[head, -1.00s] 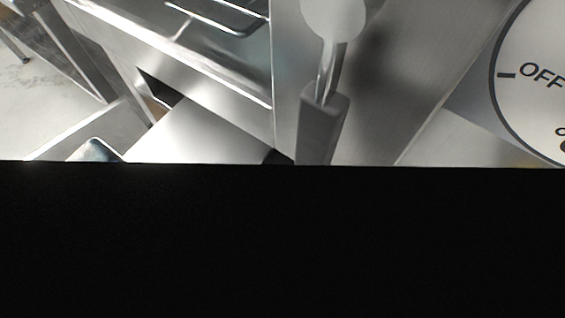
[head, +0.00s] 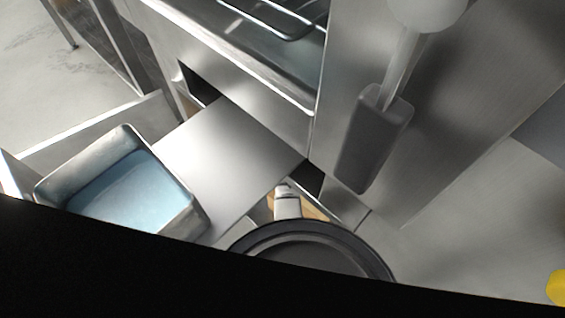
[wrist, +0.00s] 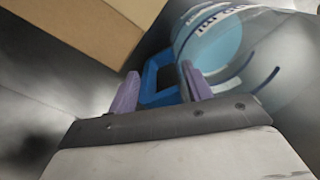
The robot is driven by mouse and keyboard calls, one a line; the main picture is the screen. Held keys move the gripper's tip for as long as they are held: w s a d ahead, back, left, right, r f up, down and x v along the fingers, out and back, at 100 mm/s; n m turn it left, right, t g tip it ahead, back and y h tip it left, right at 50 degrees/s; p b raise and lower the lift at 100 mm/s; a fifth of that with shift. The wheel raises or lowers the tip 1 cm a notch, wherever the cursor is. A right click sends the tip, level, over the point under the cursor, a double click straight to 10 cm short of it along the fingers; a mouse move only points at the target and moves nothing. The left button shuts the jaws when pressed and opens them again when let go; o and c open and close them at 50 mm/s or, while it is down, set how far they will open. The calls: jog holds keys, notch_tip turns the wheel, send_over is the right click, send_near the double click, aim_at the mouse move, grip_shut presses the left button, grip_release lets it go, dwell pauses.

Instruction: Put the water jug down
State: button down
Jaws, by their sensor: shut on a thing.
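The water jug (wrist: 262,45) is in the upper right of the wrist view, clear-walled with dark blue bands, lettering near its rim and light blue inside. Its blue handle (wrist: 150,80) lies between the purple fingers of my gripper (wrist: 159,70). My gripper is shut on that handle. The jug looks tilted in this view, and its base is hidden. Neither the jug nor my gripper shows in the head view.
A grey-handled lever (head: 374,138) stands out at upper right. A cardboard-brown box (wrist: 75,30) is near my gripper. Black covers the head view's bottom.

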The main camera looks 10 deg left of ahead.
jog(key=shift+f, duration=0.15)
jog(key=c, duration=0.6)
grip_release()
notch_tip(320, 180, up, 12)
jog(key=p, duration=0.2)
jog(key=shift+s+d+p, duration=0.1)
jog(key=shift+d+p, duration=0.05)
jog(key=shift+p, duration=0.25)
